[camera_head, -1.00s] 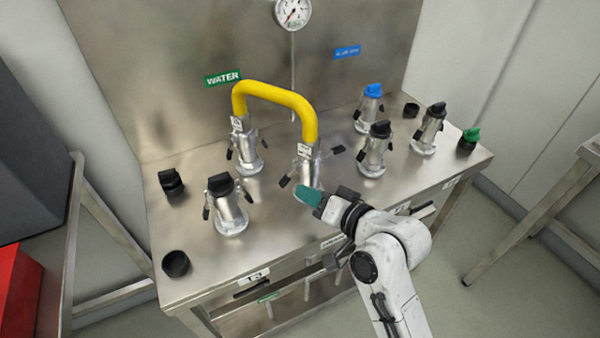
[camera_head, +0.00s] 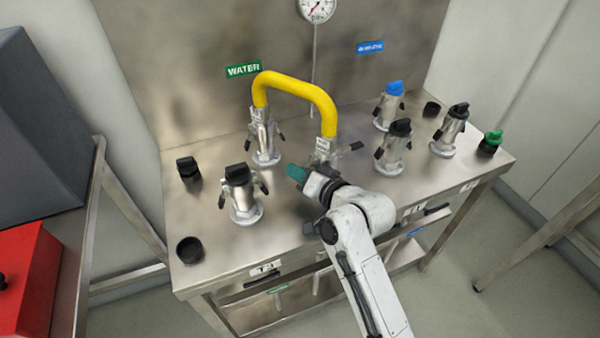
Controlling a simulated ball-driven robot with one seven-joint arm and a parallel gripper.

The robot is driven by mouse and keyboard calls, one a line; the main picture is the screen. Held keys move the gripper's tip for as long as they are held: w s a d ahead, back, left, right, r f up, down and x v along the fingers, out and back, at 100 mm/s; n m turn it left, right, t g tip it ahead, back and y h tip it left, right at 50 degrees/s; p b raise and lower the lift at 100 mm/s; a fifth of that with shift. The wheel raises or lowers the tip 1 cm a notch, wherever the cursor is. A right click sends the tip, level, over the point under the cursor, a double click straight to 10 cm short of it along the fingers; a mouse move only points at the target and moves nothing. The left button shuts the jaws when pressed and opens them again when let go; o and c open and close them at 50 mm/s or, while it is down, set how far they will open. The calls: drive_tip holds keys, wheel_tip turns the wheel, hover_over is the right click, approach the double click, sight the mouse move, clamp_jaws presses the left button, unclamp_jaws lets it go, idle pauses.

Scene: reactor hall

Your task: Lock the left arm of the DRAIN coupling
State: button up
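A yellow hose (camera_head: 298,85) arches between two metal couplings. Its front end sits on the front coupling (camera_head: 325,148), whose small tag is too small to read; I cannot confirm that it says DRAIN. This coupling's right arm (camera_head: 350,147) sticks out to the right with a black grip. My gripper (camera_head: 297,174), with teal fingertips, is just left of and in front of this coupling, pointing left. I cannot tell whether it touches the left arm or whether its fingers are apart.
The rear coupling (camera_head: 264,140) under the hose's other end stands close behind. A black-capped coupling (camera_head: 241,195) stands to the left, and several capped couplings, one with a blue cap (camera_head: 395,88), stand to the right. The steel bench top's front middle (camera_head: 285,235) is clear.

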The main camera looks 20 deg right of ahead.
clamp_jaws()
drive_tip(key=shift+d+n+h+p, duration=0.15)
drive_tip(key=shift+n+h+p, duration=0.15)
drive_tip(key=shift+n+p, duration=0.15)
drive_tip(key=shift+d+f, duration=0.1)
drive_tip(key=shift+f, duration=0.1)
drive_tip(key=shift+o, duration=0.3)
unclamp_jaws()
drive_tip(key=v, duration=1)
drive_tip(key=shift+s+r, duration=0.2)
drive_tip(key=shift+s, duration=0.15)
drive_tip(key=shift+o, duration=0.5)
drive_tip(key=shift+d, duration=0.15)
